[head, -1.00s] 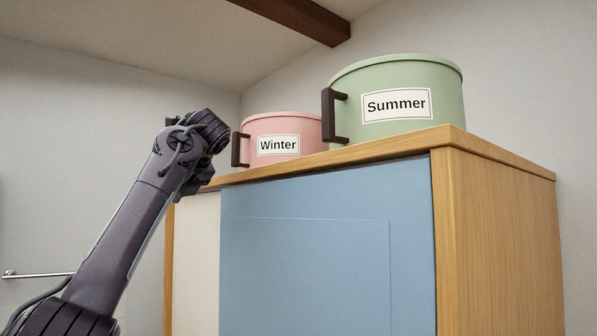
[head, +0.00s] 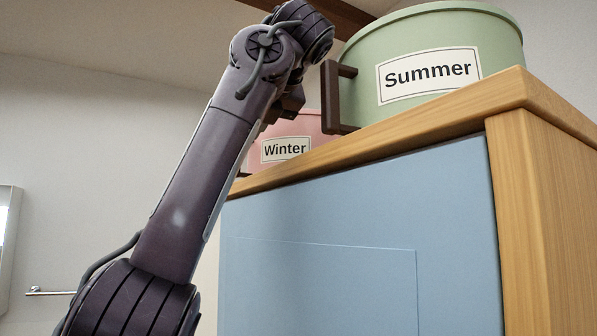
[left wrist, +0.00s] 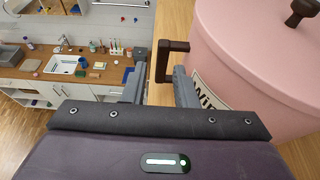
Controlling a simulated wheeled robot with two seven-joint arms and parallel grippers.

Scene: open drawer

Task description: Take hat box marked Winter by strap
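The pink round hat box marked Winter (head: 285,150) sits on the cabinet top, partly hidden behind my left arm in the head view. In the left wrist view the pink box (left wrist: 252,50) fills the right side, its label cut off by my gripper. Its strap shows as a stiff dark brown handle (left wrist: 163,62) on its side. My left gripper (left wrist: 162,78) is open, its two fingers on either side of the handle in that picture. I cannot tell whether the handle is between the fingertips or just beyond them. My right gripper is in neither view.
The larger green hat box marked Summer (head: 424,60), with a dark handle (head: 336,98), stands right of the pink one, close to my left arm. The wooden cabinet (head: 545,150) has a blue front. A counter with a sink (left wrist: 68,65) lies far below.

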